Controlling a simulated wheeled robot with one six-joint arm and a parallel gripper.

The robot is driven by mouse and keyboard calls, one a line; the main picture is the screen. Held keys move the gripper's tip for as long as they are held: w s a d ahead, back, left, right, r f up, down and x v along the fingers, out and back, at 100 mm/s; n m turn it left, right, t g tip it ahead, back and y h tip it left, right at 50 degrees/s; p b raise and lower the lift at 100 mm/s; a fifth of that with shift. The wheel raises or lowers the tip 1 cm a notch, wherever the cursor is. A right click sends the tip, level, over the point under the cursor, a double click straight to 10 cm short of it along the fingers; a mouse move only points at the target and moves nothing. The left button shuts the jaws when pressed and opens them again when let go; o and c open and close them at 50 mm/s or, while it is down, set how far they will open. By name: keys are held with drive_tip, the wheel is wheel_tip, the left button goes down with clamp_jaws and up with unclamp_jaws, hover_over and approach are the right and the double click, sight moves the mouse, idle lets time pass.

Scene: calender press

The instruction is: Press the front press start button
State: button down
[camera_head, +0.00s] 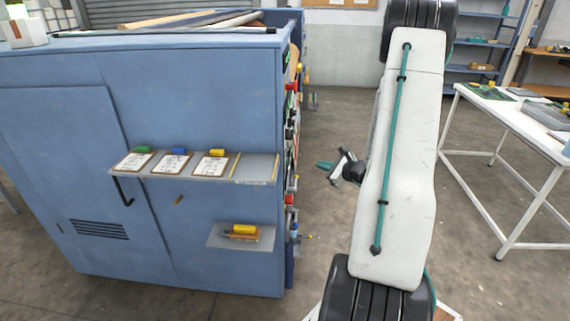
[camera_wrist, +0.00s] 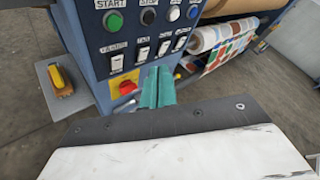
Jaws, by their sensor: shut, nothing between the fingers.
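The green start button (camera_wrist: 114,21) sits under a START label at the top left of the press's control panel (camera_wrist: 107,48) in the wrist view. A black button (camera_wrist: 147,17) under a STOP label is to its right. My gripper (camera_wrist: 157,88) shows teal fingers shut together with nothing between them. In the picture, the fingertips are below and right of the start button, apart from it, near the lower part of the panel. In the head view my gripper (camera_head: 325,165) is to the right of the blue press (camera_head: 225,75); the start button cannot be made out there.
A red emergency knob (camera_wrist: 127,87) on yellow and several rocker switches (camera_wrist: 117,62) are below the buttons. A shelf with clipboards (camera_head: 255,168) and a lower shelf (camera_head: 240,243) stick out from the press. A white table (camera_head: 500,115) stands at right; floor between is clear.

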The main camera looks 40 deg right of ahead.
sight(287, 163)
drive_tip(key=shift+s+d, duration=0.2)
drive_tip(key=shift+d, duration=0.05)
drive_tip(key=w+a, duration=0.5)
drive_tip(key=w, duration=0.1)
drive_tip(key=shift+w+a, duration=0.4)
idle(1.9)
drive_tip(key=shift+w+a, duration=0.25)
drive_tip(key=shift+w, duration=0.1)
